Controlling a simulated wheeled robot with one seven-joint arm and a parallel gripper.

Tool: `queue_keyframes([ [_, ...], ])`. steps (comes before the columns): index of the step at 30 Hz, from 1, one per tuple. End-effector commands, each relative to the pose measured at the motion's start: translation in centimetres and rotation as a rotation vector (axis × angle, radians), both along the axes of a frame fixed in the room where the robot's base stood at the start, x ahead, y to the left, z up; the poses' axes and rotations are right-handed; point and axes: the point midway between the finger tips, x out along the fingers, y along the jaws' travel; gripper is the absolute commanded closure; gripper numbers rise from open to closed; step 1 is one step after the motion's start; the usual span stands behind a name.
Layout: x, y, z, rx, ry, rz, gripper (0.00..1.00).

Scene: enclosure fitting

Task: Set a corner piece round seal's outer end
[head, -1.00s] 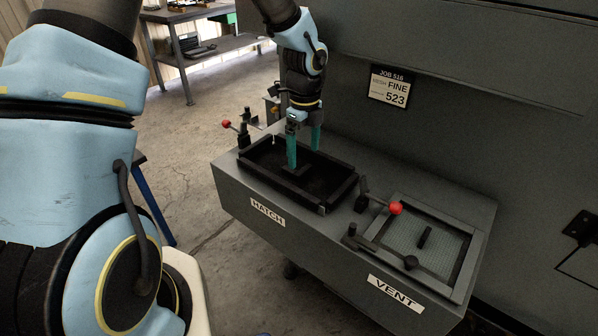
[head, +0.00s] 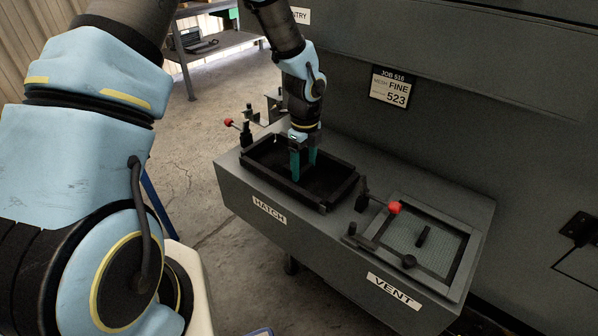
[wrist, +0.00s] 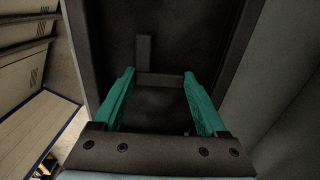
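In the wrist view a dark L-shaped piece, apparently the corner piece (wrist: 160,80), spans the gap from fingertip to fingertip, with one arm reaching away along the left side. My gripper (wrist: 160,73) appears shut on it. The piece blends into the dark hatch in the head view. I cannot single out the seal or its outer end, nor tell whether the piece touches anything.
The vent panel (head: 457,289), with a mesh screen, lies to the right of the hatch. A red-knobbed clamp (head: 394,207) stands between them. Another red-knobbed clamp (head: 229,123) stands behind the hatch's left end. A sign (head: 395,88) hangs on the wall behind.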

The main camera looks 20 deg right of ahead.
Motion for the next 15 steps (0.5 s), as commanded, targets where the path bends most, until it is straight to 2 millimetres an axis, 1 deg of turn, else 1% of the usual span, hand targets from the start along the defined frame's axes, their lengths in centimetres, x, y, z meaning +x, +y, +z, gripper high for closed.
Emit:
queue_keyframes([
  [1, 0.00, 0.01, 0.00, 0.000, 0.000, 0.000, 0.34],
  [2, 0.00, 0.01, 0.01, 0.000, 0.000, 0.000, 0.37],
  [15, 0.00, 0.00, 0.02, 0.000, 0.000, 0.000, 0.87],
])
